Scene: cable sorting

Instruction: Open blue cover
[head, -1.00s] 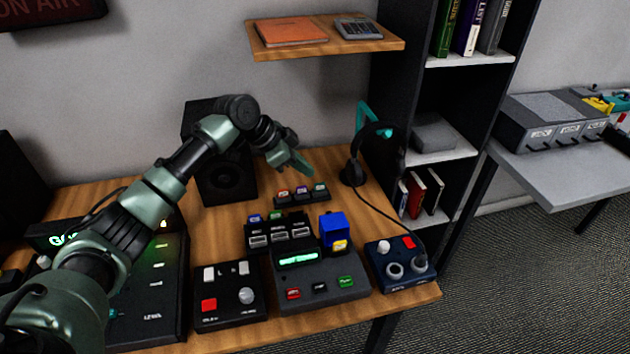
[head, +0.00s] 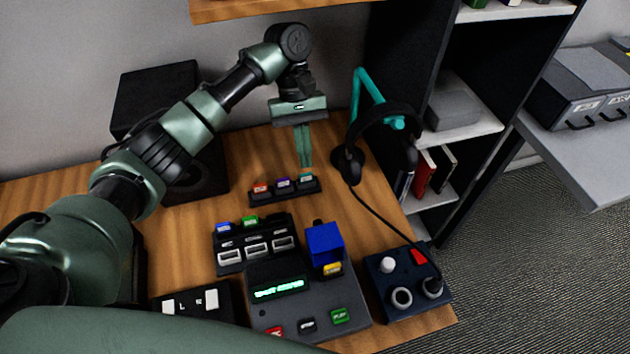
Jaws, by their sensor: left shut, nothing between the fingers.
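The blue cover (head: 324,243) is a small boxy piece at the back right corner of the dark grey console (head: 310,310). A yellow piece (head: 332,269) shows just below its front face. I cannot tell whether the cover is raised or lowered. My left gripper (head: 306,164) points straight down with its fingers together and empty. It is behind the cover and apart from it, over the back of the small key strip. My right gripper is not in view.
A key strip (head: 284,190) and a slotted switch box (head: 256,243) stand behind the console. A navy knob box (head: 407,284) is to its right. A headset (head: 348,165) on a teal stand is right of my gripper, its cable running forward. A speaker (head: 155,95) stands back left.

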